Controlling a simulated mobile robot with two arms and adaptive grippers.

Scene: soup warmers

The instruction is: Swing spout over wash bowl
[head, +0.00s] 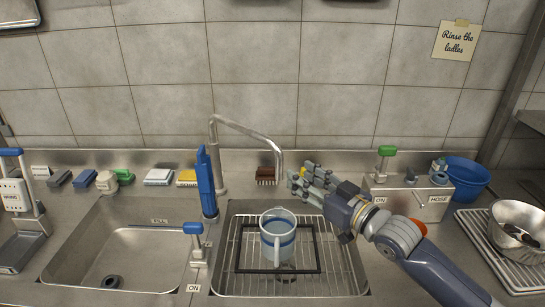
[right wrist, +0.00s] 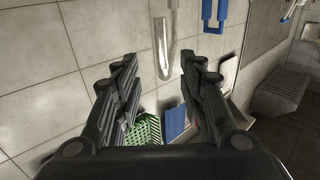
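The metal spout (head: 245,130) rises from the back ledge between two basins, arches right and ends bent downward above the back of the right basin. My right gripper (head: 299,178) is just right of the spout's hanging end, with its fingers apart. In the right wrist view the spout end (right wrist: 163,50) hangs between and beyond the spread fingers (right wrist: 157,75); I cannot tell if they touch it. The left basin (head: 135,250) is empty, with a drain. Which basin is the wash bowl is not clearly marked. My left gripper is not in view.
A blue-rimmed jug (head: 278,240) stands on the right basin's rack (head: 340,265). A tall blue piece (head: 207,182) is beside the spout's base. A brown brush (head: 265,175) and sponges sit behind. A control box (head: 408,198) and blue bowl (head: 466,178) are at right.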

